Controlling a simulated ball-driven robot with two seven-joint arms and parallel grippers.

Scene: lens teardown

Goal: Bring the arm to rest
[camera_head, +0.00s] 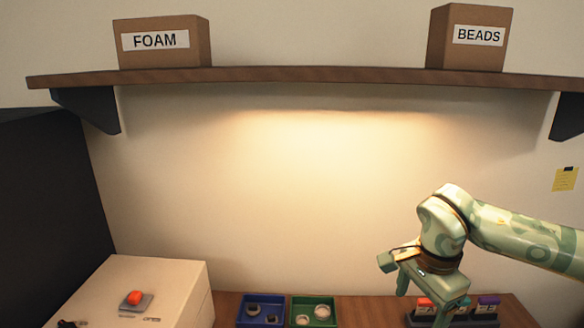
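My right arm comes in from the right edge, and its green gripper (424,306) points down over the right part of the bench. Its two fingers stand apart, so it looks open. A red-topped item (424,302) shows behind the gap between the fingers, and I see nothing clamped. The tip of the nearer finger is close to the bottom edge of the picture. My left gripper is not in view.
A blue tray (241,314) and a green tray (334,320) hold small round parts. A dark holder with a purple-topped item (488,302) stands beside the gripper. A white box (165,272) with a red button is at left. A shelf (320,75) carries FOAM (160,55) and BEADS (470,55) boxes.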

